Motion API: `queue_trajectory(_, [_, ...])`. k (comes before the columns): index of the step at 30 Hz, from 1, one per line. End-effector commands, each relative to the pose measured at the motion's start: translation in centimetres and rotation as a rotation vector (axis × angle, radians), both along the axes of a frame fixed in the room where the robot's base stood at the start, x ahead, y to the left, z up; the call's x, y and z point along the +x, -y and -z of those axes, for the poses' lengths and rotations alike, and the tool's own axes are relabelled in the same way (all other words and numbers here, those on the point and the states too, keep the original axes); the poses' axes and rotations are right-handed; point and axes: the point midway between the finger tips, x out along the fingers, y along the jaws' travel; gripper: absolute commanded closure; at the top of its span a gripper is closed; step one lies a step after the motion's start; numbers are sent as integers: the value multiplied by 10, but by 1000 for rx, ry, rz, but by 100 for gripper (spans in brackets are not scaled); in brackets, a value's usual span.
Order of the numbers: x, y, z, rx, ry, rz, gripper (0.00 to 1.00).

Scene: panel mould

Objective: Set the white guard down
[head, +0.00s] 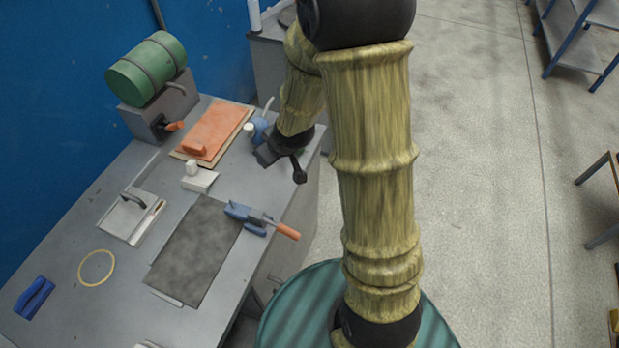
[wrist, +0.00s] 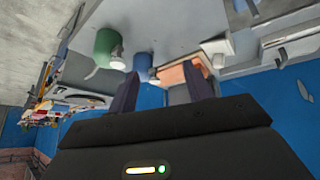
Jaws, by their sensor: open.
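A small white piece with an upright stub (head: 200,181), which looks like the white guard, rests on the grey bench (head: 120,300) beside the orange board. A white block that looks like the same piece also shows in the wrist view (wrist: 217,49). My gripper (head: 282,168) is open and empty above the bench's right edge, to the right of the white piece and apart from it. In the wrist view, its two dark fingers (wrist: 163,90) stand apart with nothing held between them.
An orange board (head: 217,127), a green drum (head: 147,69), a dark grey panel (head: 196,250), a blue clamp with orange handle (head: 246,216), a pale plate with a handle (head: 122,219), a yellow ring (head: 96,268) and a blue tool (head: 35,296) occupy the bench. Bare bench lies around the ring.

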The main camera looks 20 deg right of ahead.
Motion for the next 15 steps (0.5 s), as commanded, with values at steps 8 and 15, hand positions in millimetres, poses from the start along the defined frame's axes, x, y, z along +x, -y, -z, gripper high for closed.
queue_trajectory(8, [-103, 40, -45, -9, -240, 301, 49])
queue_trajectory(15, [-149, 42, -56, 29, -349, 405, 49])
